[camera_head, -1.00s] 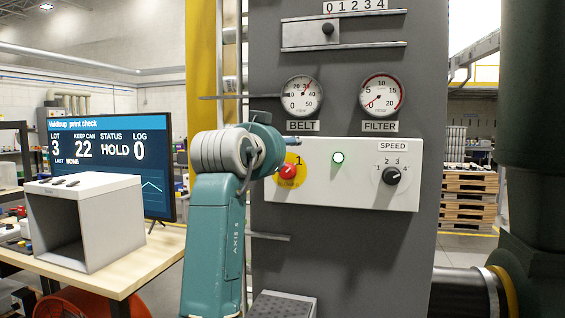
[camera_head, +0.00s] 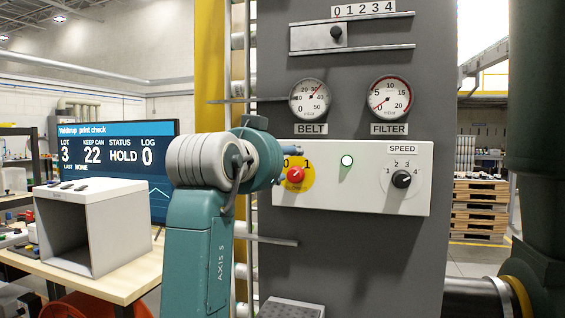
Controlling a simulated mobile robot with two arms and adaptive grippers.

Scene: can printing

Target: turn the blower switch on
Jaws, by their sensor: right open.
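The switch is a red knob (camera_head: 295,174) on a yellow disc (camera_head: 307,180) marked 0 and 1, at the left end of a white control box (camera_head: 330,197). I cannot tell which mark the knob points to. My right arm rises from the bottom, and its wrist covers the box's left edge. My right gripper (camera_head: 284,167) is mostly hidden behind the wrist; its blue-grey parts show just left of the knob. It is open, and I cannot tell whether it touches the knob. My left gripper is not in view.
A round lamp (camera_head: 347,160) on the box glows pale green. A black SPEED knob (camera_head: 401,179) is on the right. BELT (camera_head: 310,99) and FILTER (camera_head: 390,96) gauges sit above on the grey cabinet. A screen (camera_head: 150,150) and grey box (camera_head: 90,235) stand on the left table.

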